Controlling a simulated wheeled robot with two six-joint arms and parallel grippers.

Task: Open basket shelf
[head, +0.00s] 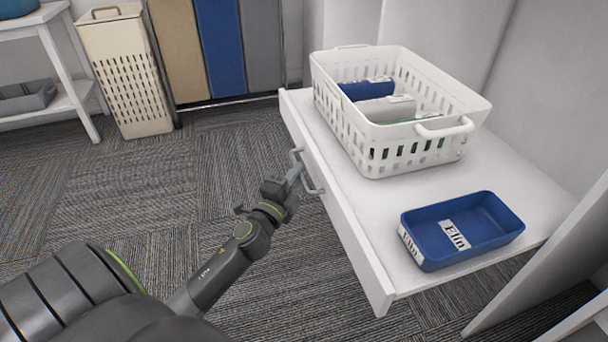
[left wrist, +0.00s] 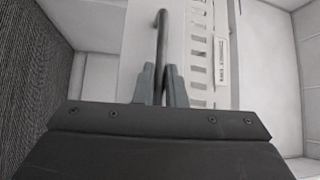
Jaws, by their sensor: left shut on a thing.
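The basket shelf (head: 350,222) is a white pull-out shelf with a front panel, and it stands out from the white cabinet. A grey bar handle (head: 313,189) is on its front panel. My left gripper (head: 294,177) is at the handle and shut on it. In the left wrist view the handle (left wrist: 161,45) runs up from between the two fingers (left wrist: 158,85). A white slotted basket (head: 400,160) with a few packs inside stands on the shelf. A blue tray (head: 470,250) with a white label lies on the shelf's near end. My right gripper is not in view.
A tall cream slotted hamper (head: 128,75) and tan, blue and grey panels (head: 220,50) stand at the back. A white side table (head: 62,70) is at the far left. Carpet floor (head: 130,195) left of the shelf is clear. A white cabinet panel edge (head: 545,265) is at the right.

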